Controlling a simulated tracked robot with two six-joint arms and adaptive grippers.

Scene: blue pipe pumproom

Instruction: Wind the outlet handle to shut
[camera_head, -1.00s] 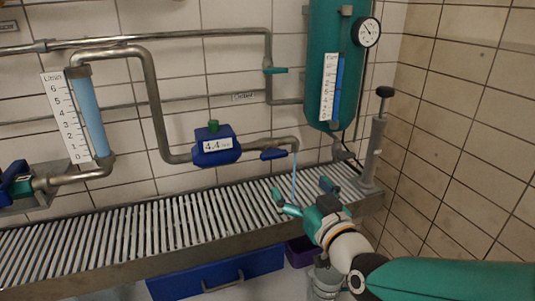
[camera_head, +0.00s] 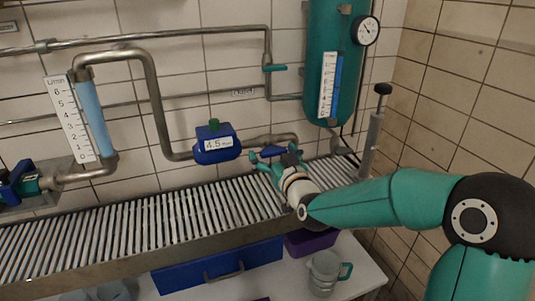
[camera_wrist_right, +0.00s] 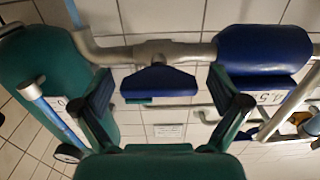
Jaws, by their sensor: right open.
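The outlet handle is a blue wing-shaped lever (camera_head: 272,151) on the steel outlet pipe, right of the blue flow meter (camera_head: 217,143), whose display reads about 4.5. In the right wrist view the handle (camera_wrist_right: 158,81) lies across the picture under its pipe. My right gripper (camera_head: 277,158) is open at the handle, with its fingers (camera_wrist_right: 162,95) spread to either side of it. A gap shows between the handle and each finger in the wrist view. The spout and any water below it are largely hidden behind the gripper. My left gripper is not in view.
A slatted metal grate (camera_head: 150,222) runs below the pipes. A teal tank (camera_head: 331,105) with a gauge (camera_head: 366,31) stands to the right, beside an upright hand pump (camera_head: 373,140). A blue toolbox (camera_head: 218,265), a purple bin (camera_head: 311,242) and a jug (camera_head: 326,271) are below.

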